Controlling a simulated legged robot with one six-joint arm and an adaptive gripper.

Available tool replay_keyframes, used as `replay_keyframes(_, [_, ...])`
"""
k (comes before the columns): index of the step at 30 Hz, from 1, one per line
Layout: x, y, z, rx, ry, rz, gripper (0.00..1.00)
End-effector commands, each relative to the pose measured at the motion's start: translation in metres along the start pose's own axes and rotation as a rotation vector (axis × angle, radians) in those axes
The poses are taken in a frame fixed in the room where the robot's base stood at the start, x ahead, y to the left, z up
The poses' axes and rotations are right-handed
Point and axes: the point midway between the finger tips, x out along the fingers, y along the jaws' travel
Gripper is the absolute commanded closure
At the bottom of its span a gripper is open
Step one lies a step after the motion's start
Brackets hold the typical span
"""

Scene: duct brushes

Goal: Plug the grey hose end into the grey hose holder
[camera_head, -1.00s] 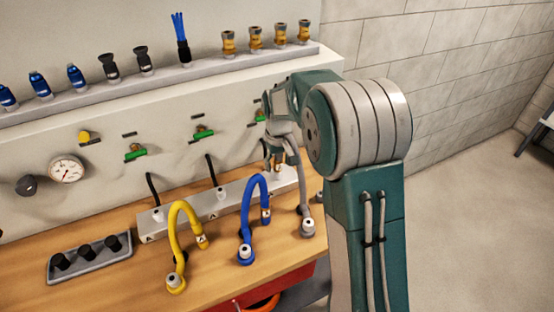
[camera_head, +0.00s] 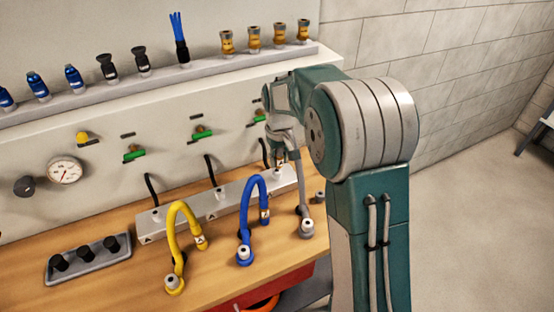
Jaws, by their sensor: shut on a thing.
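The grey hose (camera_head: 301,190) rises from its round grey base (camera_head: 306,229) at the right end of the wooden bench. My gripper (camera_head: 279,158) is shut on the grey hose end (camera_head: 281,160), over the right end of the metal rail. The fingers are small and partly covered by my own wrist. The grey hose holder cannot be made out clearly; the rail's right end (camera_head: 285,181) is just below the hose end. I cannot tell whether the end touches it.
A blue hose (camera_head: 246,205) and a yellow hose (camera_head: 174,225) arch up left of the grey one. A grey tray (camera_head: 64,271) lies at the front left. Green valves (camera_head: 202,132) and a gauge (camera_head: 65,170) are on the wall panel.

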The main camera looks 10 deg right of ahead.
Motion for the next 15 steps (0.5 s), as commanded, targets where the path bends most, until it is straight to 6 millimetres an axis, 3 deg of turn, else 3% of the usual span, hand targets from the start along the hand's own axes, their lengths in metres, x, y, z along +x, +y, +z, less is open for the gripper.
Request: replay_keyframes(15, [-0.019,-0.002,-0.002,-0.001,0.004,0.000,1.00])
